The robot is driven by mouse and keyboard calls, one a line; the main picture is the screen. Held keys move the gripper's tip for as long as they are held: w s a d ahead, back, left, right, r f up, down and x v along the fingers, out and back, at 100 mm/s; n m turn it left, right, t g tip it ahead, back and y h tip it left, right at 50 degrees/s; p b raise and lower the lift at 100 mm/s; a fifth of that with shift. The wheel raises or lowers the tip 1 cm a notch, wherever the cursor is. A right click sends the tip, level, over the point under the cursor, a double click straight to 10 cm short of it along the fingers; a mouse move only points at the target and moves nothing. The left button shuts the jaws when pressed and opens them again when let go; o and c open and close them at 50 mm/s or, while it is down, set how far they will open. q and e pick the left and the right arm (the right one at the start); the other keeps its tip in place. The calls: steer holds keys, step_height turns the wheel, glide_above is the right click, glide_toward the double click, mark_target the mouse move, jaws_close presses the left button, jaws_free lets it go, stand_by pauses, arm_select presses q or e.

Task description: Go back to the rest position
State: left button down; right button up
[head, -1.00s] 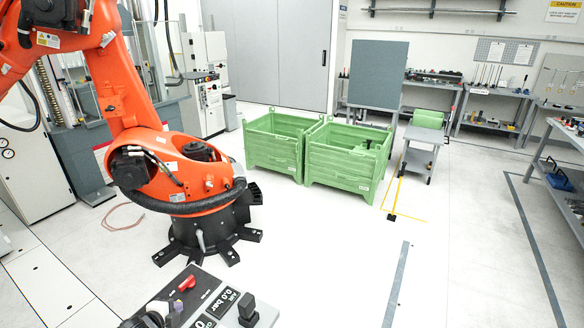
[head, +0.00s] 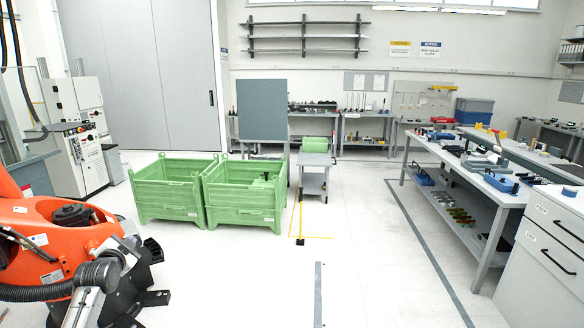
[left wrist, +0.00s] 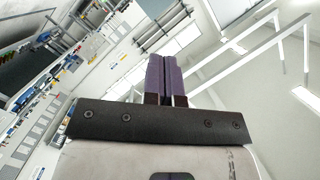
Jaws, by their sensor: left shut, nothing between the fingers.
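My left gripper (left wrist: 167,60) shows in the left wrist view, its two purple fingers side by side and shut with nothing between them. The fingers point up and away from the dark mounting plate, toward a tilted view of the room's wall and ceiling. Nothing touches the fingertips. In the head view, a silver and dark grey arm part, which looks like my left arm, is at the lower left in front of the orange robot; its fingers cannot be made out there. My right gripper is in neither view.
An orange robot arm (head: 45,235) stands at the lower left. Two green crates (head: 172,205) sit on the floor, with a grey cart (head: 313,162) beyond. A workbench (head: 470,165) and a drawer cabinet (head: 545,250) line the right.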

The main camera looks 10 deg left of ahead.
arm_select(q)
steer(key=s+a+f+n+g, duration=0.2)
steer(key=s+f+n+g, duration=0.8)
steer(key=s+f+g, duration=0.15)
steer(key=s+d+f+m+h, duration=0.1)
steer(key=s+d+f+m, duration=0.1)
steer(key=s+d+f, duration=0.6)
steer(key=s+d+f+m, duration=0.2)
steer(key=s+d+f, duration=0.3)
steer(key=d+f, duration=0.55)
steer(key=s+d+f+m+h, duration=0.1)
steer(key=s+d+f+h, duration=0.15)
steer(key=s+d, duration=0.9)
steer(key=s+d+r+h, duration=0.1)
steer(key=s+d+r, duration=0.15)
steer(key=s, duration=0.65)
steer(key=s+d+r+h, duration=0.1)
steer(key=s+d, duration=0.3)
steer(key=s, duration=0.5)
step_height(320, 180, up, 29)
steer(key=p, duration=2.8)
steer(key=shift+a+f, duration=0.15)
steer(key=shift+f, duration=0.05)
